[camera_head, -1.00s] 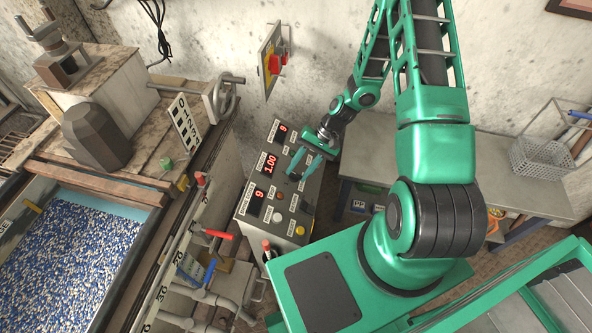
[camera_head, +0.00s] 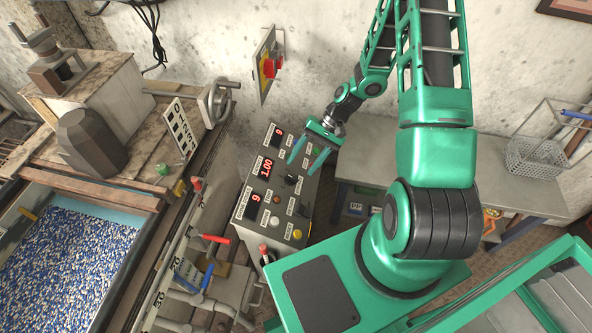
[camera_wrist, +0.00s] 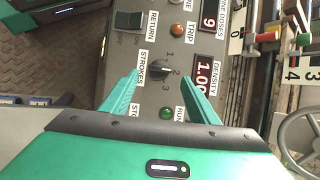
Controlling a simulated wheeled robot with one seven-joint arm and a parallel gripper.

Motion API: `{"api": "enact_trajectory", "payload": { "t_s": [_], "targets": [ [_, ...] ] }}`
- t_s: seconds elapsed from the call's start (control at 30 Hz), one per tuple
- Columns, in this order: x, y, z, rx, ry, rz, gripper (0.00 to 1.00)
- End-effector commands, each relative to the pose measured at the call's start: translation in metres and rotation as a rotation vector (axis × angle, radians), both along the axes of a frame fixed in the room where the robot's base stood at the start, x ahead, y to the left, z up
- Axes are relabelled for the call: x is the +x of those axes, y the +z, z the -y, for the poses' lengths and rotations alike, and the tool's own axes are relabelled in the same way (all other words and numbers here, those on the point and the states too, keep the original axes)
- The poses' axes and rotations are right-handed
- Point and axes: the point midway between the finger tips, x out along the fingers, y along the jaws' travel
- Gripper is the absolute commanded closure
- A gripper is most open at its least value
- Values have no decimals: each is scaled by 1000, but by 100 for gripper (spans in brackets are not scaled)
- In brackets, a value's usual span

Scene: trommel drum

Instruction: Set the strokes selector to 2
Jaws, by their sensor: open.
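The strokes selector (camera_wrist: 161,69) is a dark knob on the grey control panel (camera_wrist: 150,100), with 1, 2 and 3 printed around one side and a STROKES label on the other. Its grip bar appears to lie toward the 2, though the small picture makes its exact mark hard to read. My gripper (camera_wrist: 161,82) is open and empty, with one green finger on each side of the knob in the picture and apart from it. In the head view my gripper (camera_head: 303,167) hangs just above the panel; the selector is small and dark below it.
The panel also carries red displays (camera_wrist: 207,72), an orange trip lamp (camera_wrist: 177,30), a green run lamp (camera_wrist: 166,113) and a black return switch (camera_wrist: 128,20). A red-and-yellow wall switch (camera_head: 270,67) is behind. The drum machine's handwheel (camera_head: 216,103) stands to the left.

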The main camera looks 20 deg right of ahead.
Motion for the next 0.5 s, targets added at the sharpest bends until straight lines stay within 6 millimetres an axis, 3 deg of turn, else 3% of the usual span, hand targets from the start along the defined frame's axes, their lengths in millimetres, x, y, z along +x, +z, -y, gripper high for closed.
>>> {"api": "enact_trajectory", "payload": {
  "t_s": [0.2,0.5],
  "targets": [
    [5,30,22,0,-1,2,45],
    [6,44,33,1,0,0,45]
  ]
}}
